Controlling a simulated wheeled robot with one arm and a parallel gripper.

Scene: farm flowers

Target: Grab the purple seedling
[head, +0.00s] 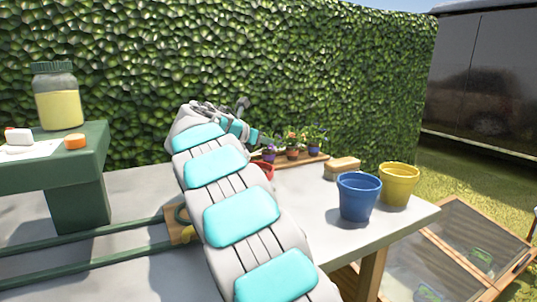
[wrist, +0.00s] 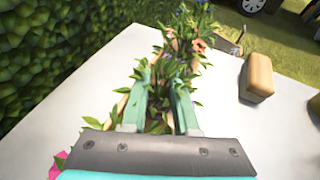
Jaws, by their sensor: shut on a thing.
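The purple seedling (head: 269,153) shows at the left end of a row of small potted plants in the head view, right by the tip of my gripper (head: 252,136). In the wrist view the teal fingers of my gripper (wrist: 163,100) are closed around the leafy seedling (wrist: 165,68), with leaves sticking out between and beside them. Its pot is hidden there by leaves and fingers. I cannot tell whether it is raised off its wooden tray (head: 306,161). An orange-flowered seedling (head: 292,146) and one in a blue pot (head: 314,143) stand to its right.
A tan block (head: 342,168), a blue pot (head: 358,196) and a yellow pot (head: 398,184) stand on the right of the white table (head: 325,232). A red pot (head: 265,169) is partly behind my arm. A hedge (head: 330,70) rises close behind the table.

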